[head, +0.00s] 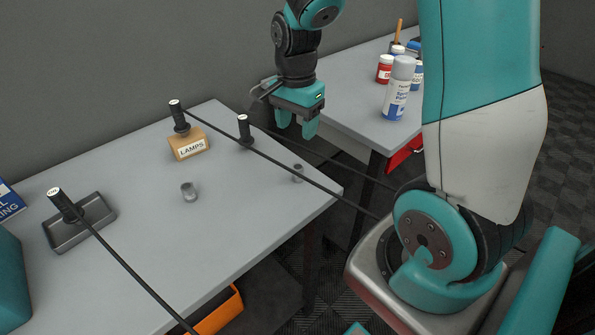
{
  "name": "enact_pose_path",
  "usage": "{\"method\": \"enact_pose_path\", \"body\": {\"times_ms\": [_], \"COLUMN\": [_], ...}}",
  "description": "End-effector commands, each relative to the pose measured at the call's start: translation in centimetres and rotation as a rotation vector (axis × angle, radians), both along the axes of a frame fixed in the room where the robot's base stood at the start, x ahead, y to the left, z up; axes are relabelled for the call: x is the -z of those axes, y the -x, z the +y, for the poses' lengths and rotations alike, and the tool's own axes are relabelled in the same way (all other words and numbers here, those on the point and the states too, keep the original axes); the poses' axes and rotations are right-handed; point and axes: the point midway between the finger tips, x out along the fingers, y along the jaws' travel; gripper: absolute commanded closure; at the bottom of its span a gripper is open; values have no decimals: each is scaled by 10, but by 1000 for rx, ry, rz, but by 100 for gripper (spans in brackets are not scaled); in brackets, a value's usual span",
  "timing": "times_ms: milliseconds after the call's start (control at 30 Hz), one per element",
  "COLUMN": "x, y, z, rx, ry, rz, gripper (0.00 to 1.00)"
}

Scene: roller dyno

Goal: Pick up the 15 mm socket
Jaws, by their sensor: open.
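Two small grey metal sockets stand on the near grey table. The larger-looking socket (189,192) is near the table's middle, and the smaller-looking socket (298,172) is near its right corner. No size marking is readable, so I cannot tell which is the 15 mm one. My gripper (298,128) points down with its teal fingers apart and nothing between them. It appears above the right socket in the picture, apart from both sockets. Its exact height and depth over the table are hard to judge.
Black-handled thin rods (244,130) cross the near table (140,265). A tan box marked LAMPS (190,144) stands at the back, and a dark tray (98,212) lies at left. A spray can (398,88) and a red bottle (384,69) stand on the far table.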

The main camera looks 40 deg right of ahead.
Motion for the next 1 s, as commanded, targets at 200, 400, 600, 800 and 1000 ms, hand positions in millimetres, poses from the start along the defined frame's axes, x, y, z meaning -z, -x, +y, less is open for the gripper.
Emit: {"method": "enact_pose_path", "body": {"times_ms": [200, 400, 600, 800, 1000], "x": [50, 73, 91, 120, 128], "y": [1, 1, 3, 4, 4], "z": [1, 1, -1, -2, -2], "rx": [-4, -4, -4, -5, -5], "ry": [-2, -2, -2, -2, -1], "rz": [6, 0, 4, 1, -2], "gripper": [43, 43, 43, 43, 43]}}
